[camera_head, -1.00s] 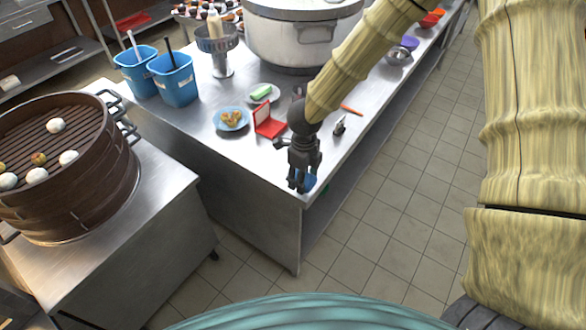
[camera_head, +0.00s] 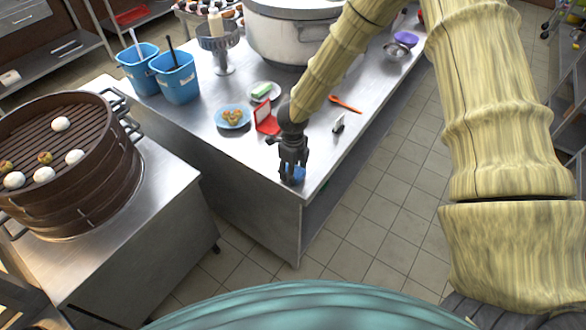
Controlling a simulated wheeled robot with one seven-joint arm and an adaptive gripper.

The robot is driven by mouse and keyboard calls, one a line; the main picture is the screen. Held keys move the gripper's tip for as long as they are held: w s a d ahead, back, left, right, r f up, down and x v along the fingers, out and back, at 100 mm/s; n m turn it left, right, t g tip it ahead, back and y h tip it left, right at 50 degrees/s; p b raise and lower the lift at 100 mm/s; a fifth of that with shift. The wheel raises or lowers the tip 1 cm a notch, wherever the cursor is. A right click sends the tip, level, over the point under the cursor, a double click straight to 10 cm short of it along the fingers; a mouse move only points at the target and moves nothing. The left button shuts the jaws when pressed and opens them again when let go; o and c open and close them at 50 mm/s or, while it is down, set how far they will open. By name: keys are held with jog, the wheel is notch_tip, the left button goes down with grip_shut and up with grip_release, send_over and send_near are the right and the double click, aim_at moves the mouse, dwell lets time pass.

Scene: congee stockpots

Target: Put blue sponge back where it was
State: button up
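The blue sponge (camera_head: 298,174) is a small blue patch at the fingers of my gripper (camera_head: 291,178), near the front corner of the steel counter (camera_head: 245,165). The dark fingers point down and hide much of the sponge. It has shifted together with the fingers, so they appear shut on it. I cannot tell whether it touches the counter top or hangs just above it.
Behind my gripper are a red open box (camera_head: 267,122), a blue plate of food (camera_head: 233,117) and a dish with a green block (camera_head: 262,91). Right are an orange utensil (camera_head: 344,104) and a small dark-and-white item (camera_head: 338,124). A large pot (camera_head: 290,40) stands farther back.

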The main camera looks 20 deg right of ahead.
jog(key=shift+f, duration=0.15)
jog(key=o, duration=1.1)
jog(key=shift+c, duration=0.2)
notch_tip(320, 180, up, 12)
jog(key=b, duration=0.2)
